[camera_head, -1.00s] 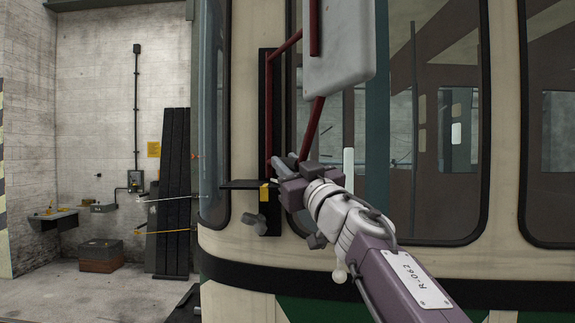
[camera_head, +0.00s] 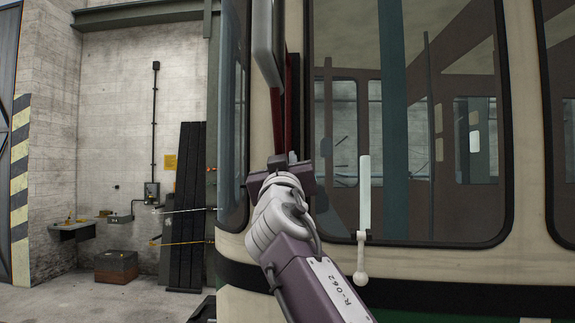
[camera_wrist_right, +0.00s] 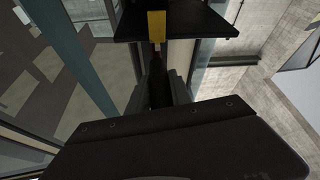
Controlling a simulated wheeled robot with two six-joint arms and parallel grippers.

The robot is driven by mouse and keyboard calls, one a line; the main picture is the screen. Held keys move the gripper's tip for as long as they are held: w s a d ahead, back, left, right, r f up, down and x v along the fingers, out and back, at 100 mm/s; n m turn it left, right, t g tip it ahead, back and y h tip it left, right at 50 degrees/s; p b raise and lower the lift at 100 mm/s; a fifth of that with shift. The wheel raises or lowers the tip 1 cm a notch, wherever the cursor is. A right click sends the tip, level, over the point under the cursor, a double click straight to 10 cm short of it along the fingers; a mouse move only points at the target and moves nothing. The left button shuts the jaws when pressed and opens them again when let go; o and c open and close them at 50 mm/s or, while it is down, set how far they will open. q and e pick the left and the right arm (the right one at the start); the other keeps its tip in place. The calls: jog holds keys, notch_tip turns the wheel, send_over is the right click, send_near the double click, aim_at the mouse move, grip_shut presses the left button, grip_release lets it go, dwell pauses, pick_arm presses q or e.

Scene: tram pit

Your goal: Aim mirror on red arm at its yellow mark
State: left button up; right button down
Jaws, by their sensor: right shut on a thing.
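The mirror (camera_head: 268,45) is a pale panel at the top of the head view, seen almost edge-on, with its top cut off. The red arm (camera_head: 289,100) runs down beside it along the tram's front window. My right gripper (camera_head: 284,163) is shut on the red arm low down. In the right wrist view the dark red arm (camera_wrist_right: 158,75) stands between the fingers of the gripper (camera_wrist_right: 159,92). The yellow mark (camera_wrist_right: 157,27) shows there on a black bracket plate (camera_wrist_right: 195,20), roughly in line with the arm. The mark is hidden in the head view. My left gripper is not in view.
The cream tram body (camera_head: 440,255) with large windows (camera_head: 410,120) is close ahead and to the right. A white handle (camera_head: 364,200) stands on the tram right of my wrist. Dark planks (camera_head: 183,205) and a brown box (camera_head: 116,267) are further off at the left.

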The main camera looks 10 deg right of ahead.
jog(key=c, duration=1.2)
grip_release()
jog(key=shift+o, duration=0.2)
jog(key=shift+s+f+b, duration=0.2)
jog(key=shift+b, duration=0.15)
jog(key=b+v, duration=0.6)
jog(key=v, duration=0.2)
jog(key=shift+s+a, duration=0.15)
jog(key=shift+s, duration=0.15)
jog(key=shift+w, duration=0.1)
